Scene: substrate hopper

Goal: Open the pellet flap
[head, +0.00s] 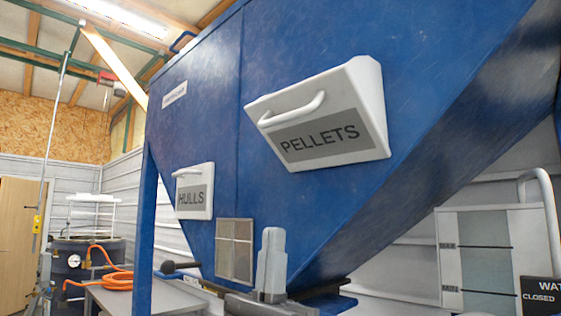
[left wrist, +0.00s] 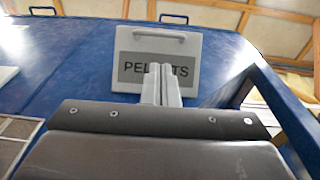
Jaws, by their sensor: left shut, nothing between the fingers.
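The white pellet flap (head: 335,147) with its grey PELLETS label is on the sloping blue hopper wall. Its top edge stands out from the wall and a white side cheek, wide at the top and narrow at the bottom, shows at right. Its bar handle (head: 292,110) runs along the upper edge. The flap (left wrist: 126,47) and handle (left wrist: 159,34) also show in the left wrist view. My left gripper (head: 272,234) is shut and empty, pointing up, below the flap and apart from the handle. Its fingers (left wrist: 161,72) overlap the label in the wrist view. My right gripper is out of view.
The blue hopper (head: 200,110) fills the middle. A smaller white HULLS flap (head: 194,178) lies flat on it, lower left, above a mesh panel (head: 234,250). A table (head: 110,298) with an orange hose stands at left. A white cabinet (head: 480,225) stands at right.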

